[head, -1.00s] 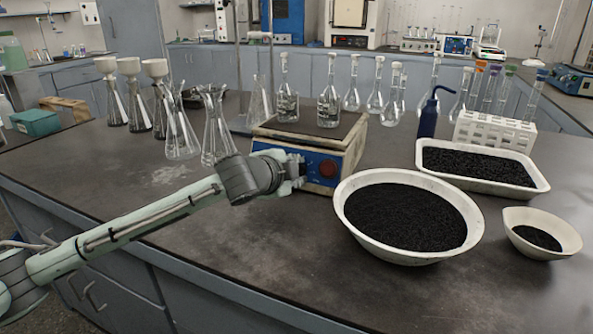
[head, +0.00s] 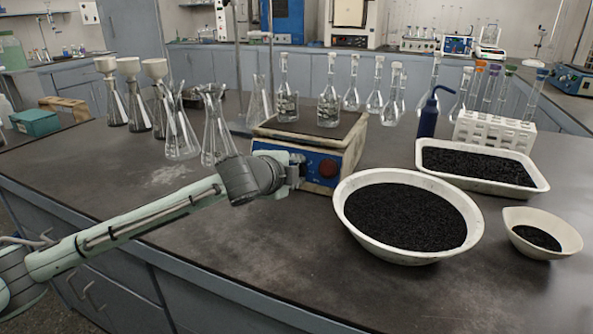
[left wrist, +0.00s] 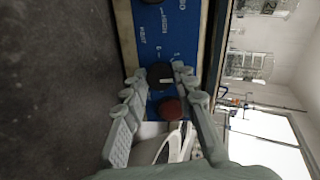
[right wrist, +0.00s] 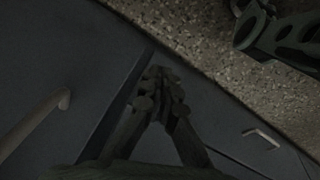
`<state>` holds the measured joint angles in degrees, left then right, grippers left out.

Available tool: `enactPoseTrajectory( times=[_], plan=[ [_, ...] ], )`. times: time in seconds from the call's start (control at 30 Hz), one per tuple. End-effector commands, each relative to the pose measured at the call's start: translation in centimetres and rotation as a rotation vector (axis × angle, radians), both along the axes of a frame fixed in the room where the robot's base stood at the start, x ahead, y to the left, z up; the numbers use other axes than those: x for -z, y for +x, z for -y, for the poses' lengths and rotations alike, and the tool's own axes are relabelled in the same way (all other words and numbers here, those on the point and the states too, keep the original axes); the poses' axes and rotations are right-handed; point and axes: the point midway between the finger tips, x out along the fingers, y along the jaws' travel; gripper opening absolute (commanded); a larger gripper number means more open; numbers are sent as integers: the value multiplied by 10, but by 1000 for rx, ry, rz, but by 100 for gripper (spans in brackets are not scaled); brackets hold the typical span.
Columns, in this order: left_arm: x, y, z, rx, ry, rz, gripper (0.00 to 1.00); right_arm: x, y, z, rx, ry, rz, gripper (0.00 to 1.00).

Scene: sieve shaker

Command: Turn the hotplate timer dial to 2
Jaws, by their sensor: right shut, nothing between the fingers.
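The hotplate (head: 346,140) stands on the bench with its blue front panel (head: 265,147) facing me. My left gripper (head: 293,172) is at this panel, left of a red knob (head: 328,169). In the left wrist view, my left gripper's fingertips (left wrist: 160,70) lie on either side of a black dial (left wrist: 160,76) with a white mark pointing right in the picture. Whether both fingers touch it is unclear. The red knob (left wrist: 170,108) sits just below, and another dial (left wrist: 152,1) is cut off at the top. My right gripper (right wrist: 158,78) is shut and empty.
Flasks (head: 328,104) stand on the hotplate's top. A large bowl of black grains (head: 350,235) is close to its right front, with a tray (head: 535,188) behind. Glass flasks (head: 216,140) stand to the left. The bench front at left is clear.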

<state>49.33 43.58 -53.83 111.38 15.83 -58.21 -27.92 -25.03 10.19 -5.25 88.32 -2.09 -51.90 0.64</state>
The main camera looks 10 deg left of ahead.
Motion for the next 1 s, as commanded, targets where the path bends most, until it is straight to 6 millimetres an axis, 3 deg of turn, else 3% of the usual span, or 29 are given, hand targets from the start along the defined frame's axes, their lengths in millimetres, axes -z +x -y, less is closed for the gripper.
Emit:
enactPoseTrajectory(
  times=[0.13, 0.47, 0.57, 1.0],
  plan=[
    [0, 0, 0, 0, 0, 0, 46, 0, 0, 0, 0, 0, 0, 0],
    [-1, -3, -1, 0, -1, 0, 46, 0, -2, 1, -1, -1, -2, 0],
    [-6, -13, -3, 0, 0, 0, 46, 0, -2, 1, -1, -1, -2, 0],
    [-41, -91, -17, 0, 1, 0, 46, 0, -1, 0, 0, 0, -1, 0]
  ],
)
